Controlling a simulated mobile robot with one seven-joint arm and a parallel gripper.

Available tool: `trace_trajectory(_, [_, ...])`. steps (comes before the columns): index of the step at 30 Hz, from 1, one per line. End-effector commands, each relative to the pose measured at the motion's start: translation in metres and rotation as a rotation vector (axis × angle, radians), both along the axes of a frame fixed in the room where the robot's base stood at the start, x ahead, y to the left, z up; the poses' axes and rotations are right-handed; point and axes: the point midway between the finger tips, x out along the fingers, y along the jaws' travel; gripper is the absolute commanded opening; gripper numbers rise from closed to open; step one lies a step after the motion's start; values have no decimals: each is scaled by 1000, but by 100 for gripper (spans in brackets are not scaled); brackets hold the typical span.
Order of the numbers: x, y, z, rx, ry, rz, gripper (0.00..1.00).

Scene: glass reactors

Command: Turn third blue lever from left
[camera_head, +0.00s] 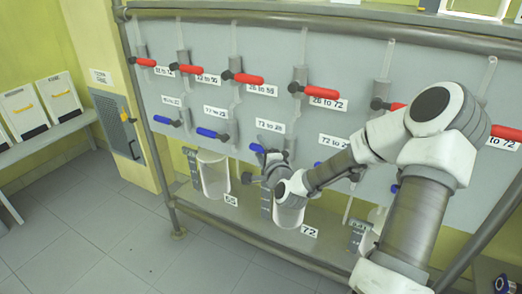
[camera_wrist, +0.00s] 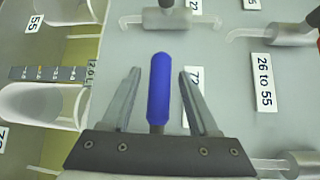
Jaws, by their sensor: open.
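The third blue lever from the left (camera_head: 256,148) sits low on the grey panel, partly hidden by my gripper (camera_head: 270,157) in the head view. In the wrist view, a blue lever (camera_wrist: 159,90) stands between the two open fingers of my gripper (camera_wrist: 158,75), with a gap visible on each side. Its lower end is hidden near the gripper's palm. The first blue lever (camera_head: 163,120) and second blue lever (camera_head: 207,133) are to the left. A fourth blue lever (camera_head: 318,164) is partly hidden by my arm.
Several red levers (camera_head: 242,78) line the row above. A clear glass vessel (camera_head: 213,174) hangs below the panel, and another (camera_head: 290,208) is below my gripper. A metal rail (camera_head: 300,22) runs along the top. Floor at left (camera_head: 90,215) is free.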

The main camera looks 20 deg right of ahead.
Motion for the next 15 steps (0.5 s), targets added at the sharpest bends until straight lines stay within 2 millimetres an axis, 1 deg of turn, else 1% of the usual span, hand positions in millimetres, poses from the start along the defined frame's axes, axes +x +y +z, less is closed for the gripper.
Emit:
trace_trajectory(2, [0,0,0,0,0,0,59])
trace_trajectory(3, [0,0,0,0,0,0,52])
trace_trajectory(5, [0,0,0,0,0,0,41])
trace_trajectory(9, [0,0,0,0,0,0,16])
trace_trajectory(12, [0,0,0,0,0,0,0])
trace_trajectory(15, [0,0,0,0,-1,0,0])
